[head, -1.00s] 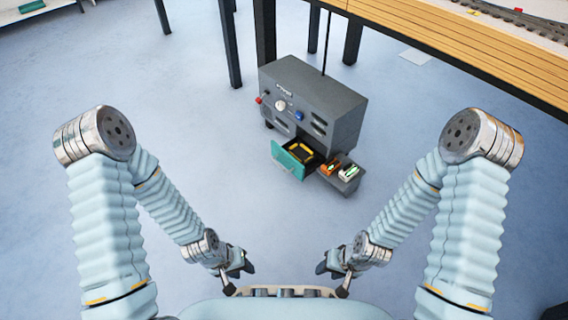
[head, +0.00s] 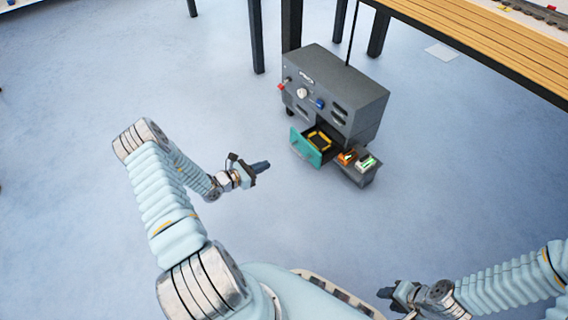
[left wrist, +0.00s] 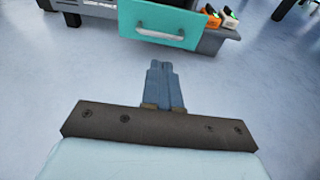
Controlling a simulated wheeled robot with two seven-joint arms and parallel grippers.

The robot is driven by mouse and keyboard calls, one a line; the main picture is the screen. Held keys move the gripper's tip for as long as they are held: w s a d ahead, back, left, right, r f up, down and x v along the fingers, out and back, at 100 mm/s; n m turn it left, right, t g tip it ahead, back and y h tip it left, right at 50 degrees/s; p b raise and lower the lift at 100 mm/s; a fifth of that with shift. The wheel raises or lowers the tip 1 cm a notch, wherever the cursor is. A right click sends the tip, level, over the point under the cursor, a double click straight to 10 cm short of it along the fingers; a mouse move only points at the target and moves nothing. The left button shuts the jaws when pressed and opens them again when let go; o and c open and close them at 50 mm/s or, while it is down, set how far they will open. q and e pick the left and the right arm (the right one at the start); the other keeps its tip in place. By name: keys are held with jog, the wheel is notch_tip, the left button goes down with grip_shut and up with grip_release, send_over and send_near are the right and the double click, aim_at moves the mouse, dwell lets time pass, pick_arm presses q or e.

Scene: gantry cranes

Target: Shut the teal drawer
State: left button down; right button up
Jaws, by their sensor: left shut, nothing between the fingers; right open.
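The teal drawer (head: 305,147) stands pulled out from the lower front of a grey cabinet (head: 340,90). A yellow-edged dark item (head: 319,140) lies inside it. In the left wrist view the teal drawer front (left wrist: 160,22) with its pale bar handle (left wrist: 161,34) is at the top, ahead of my fingers. My left gripper (head: 262,166) is shut and empty, to the left of the drawer and apart from it; its closed fingers (left wrist: 163,82) point toward the drawer front. My right gripper (head: 386,293) is low at the right, away from the cabinet; it is open.
A wooden-topped table (head: 480,45) stands behind at the right. The floor between my left gripper and the drawer is clear.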

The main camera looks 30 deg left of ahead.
pick_arm(q)
jog(key=b+x, duration=0.2)
jog(key=x, duration=1)
jog(key=shift+w+d+b, duration=0.15)
jog(key=shift+d+b, duration=0.1)
jog(key=shift+b, duration=0.05)
pick_arm(e)
notch_tip(320, 180, down, 3)
jog(key=shift+w+r, duration=0.1)
